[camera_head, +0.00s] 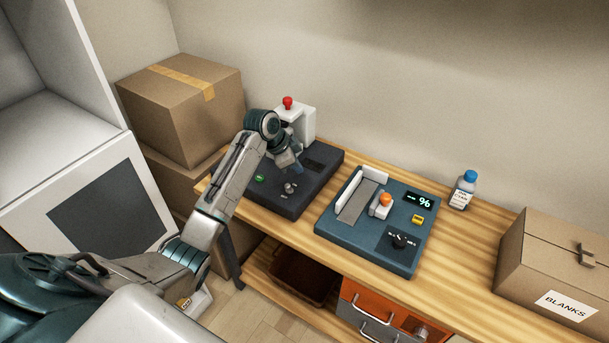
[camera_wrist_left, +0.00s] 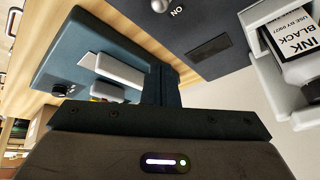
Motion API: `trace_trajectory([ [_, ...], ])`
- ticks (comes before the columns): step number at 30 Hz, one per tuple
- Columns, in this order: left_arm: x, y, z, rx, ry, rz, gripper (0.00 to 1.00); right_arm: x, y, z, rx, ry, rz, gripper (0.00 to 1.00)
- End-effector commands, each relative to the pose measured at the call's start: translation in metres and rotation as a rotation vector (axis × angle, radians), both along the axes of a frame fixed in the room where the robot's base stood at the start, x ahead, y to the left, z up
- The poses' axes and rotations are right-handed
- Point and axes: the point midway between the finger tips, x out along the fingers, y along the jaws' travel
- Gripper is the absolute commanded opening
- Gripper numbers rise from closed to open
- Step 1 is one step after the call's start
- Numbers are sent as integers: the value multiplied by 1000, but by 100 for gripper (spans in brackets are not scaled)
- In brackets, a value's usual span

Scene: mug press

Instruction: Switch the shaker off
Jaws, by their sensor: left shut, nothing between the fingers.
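The shaker (camera_head: 325,174) is the dark grey machine at the back left of the bench.
A blue station (camera_head: 330,223) with a white guide, orange knob (camera_head: 385,199), display and dial (camera_head: 400,240) stands to the right. A blue-capped bottle (camera_head: 463,190) and the "BLANKS" box (camera_head: 525,250) are farther right. Brown cartons (camera_head: 185,115) stand at the left.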

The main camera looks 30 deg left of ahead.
Motion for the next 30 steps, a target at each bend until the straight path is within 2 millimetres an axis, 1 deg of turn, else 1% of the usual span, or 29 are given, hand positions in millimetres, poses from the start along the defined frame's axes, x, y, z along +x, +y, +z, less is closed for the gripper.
trace_trajectory([
  [1,-5,3,5,4,-2,-1,0,-2,0,-5,1,3,0,100],
  [4,-10,6,16,1,-1,0,0,-8,3,-8,3,9,-1,100],
  [9,-15,8,24,0,1,0,0,-10,6,-10,6,11,-2,100],
  [15,-16,8,25,-1,1,0,0,-5,5,-9,6,6,-2,100],
  [23,-15,8,25,-1,1,0,0,-5,5,-9,6,6,-2,100],
  [26,-17,6,23,0,4,1,0,-5,4,-9,5,6,-2,100],
  [29,-30,-1,8,4,19,20,0,-5,3,-9,3,6,-1,100],
  [30,-39,-6,-2,10,28,34,0,-5,2,-9,3,6,-1,100],
])
